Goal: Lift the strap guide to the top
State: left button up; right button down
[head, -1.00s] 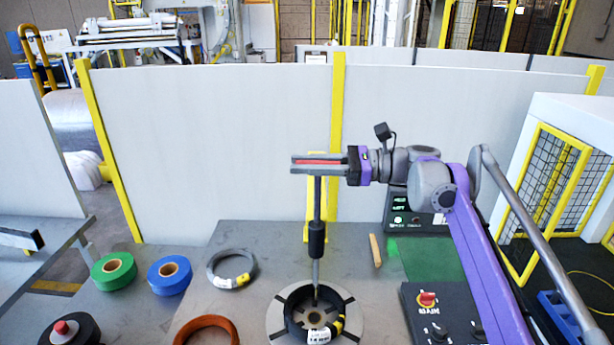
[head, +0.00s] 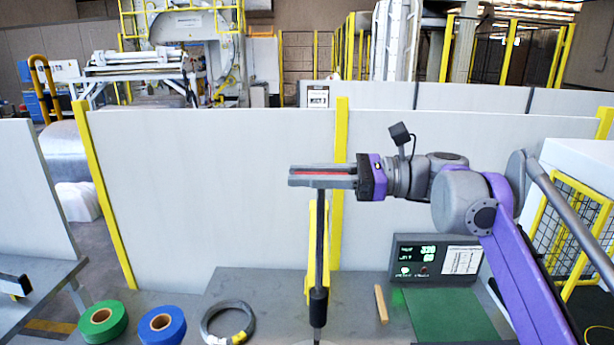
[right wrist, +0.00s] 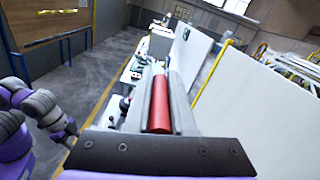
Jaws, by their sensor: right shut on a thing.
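The strap guide (head: 319,240) is a thin dark upright rod with a thicker black sleeve low down, near the bottom of the head view. A red bar, which I take as its handle, lies level at the rod's top between the jaws of my right gripper (head: 318,176). The right wrist view shows the red bar (right wrist: 159,105) lengthwise between the two grey fingers. My right gripper is shut on it, well above the table. The rod's foot and the coil around it are cut off by the lower edge.
On the grey table (head: 265,285) are a green roll (head: 103,322), a blue roll (head: 162,326), a grey wire coil (head: 228,322) and a wooden stick (head: 381,304). A control box (head: 437,260) stands right of a yellow post. A white partition (head: 220,180) runs behind.

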jog(key=c, duration=0.9)
grip_release()
jog(key=shift+r, duration=0.2)
jog(key=shift+o, duration=0.7)
jog(key=shift+f, duration=0.1)
jog(key=d, duration=1.1)
jog(key=shift+b, duration=0.35)
